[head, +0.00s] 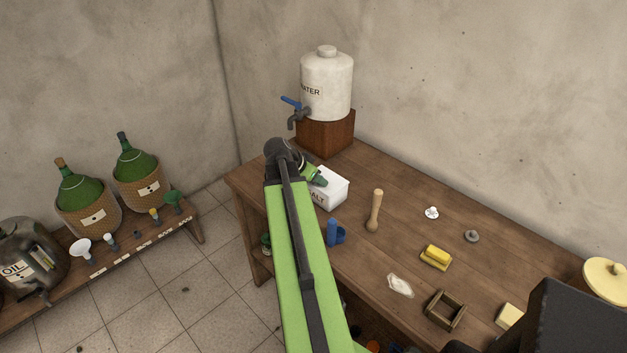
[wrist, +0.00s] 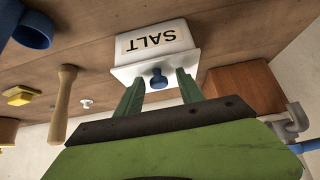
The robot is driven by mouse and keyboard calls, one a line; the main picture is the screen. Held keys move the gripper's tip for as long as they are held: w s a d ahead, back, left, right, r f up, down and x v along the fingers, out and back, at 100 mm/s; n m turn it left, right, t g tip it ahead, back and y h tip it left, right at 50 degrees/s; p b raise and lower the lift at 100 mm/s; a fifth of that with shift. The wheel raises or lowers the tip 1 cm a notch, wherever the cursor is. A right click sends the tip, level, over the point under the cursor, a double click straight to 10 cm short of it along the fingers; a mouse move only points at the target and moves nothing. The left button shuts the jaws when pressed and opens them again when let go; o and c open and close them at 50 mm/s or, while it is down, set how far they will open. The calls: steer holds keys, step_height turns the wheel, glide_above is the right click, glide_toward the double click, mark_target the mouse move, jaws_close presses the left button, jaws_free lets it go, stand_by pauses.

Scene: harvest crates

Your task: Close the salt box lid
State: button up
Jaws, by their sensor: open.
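The white salt box (head: 331,195) stands on the wooden table below the water container. Its SALT label faces the front; in the wrist view the box (wrist: 185,61) appears upside down. A blue knob (wrist: 157,79) shows on the lid side of the box. My gripper (head: 320,180) is at the top of the box. In the wrist view my gripper (wrist: 159,82) is open, with one green finger on either side of the knob. I cannot tell whether the fingers touch it. The arm hides part of the box in the head view, and the lid's angle is unclear.
A white water container (head: 327,85) with a blue-handled tap stands on a wooden block (head: 325,133) behind the box. A blue cup (head: 334,233) and wooden pestle (head: 374,211) stand nearby.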

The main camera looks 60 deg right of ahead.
steer(key=p+v, duration=0.9)
steer(key=v, duration=0.3)
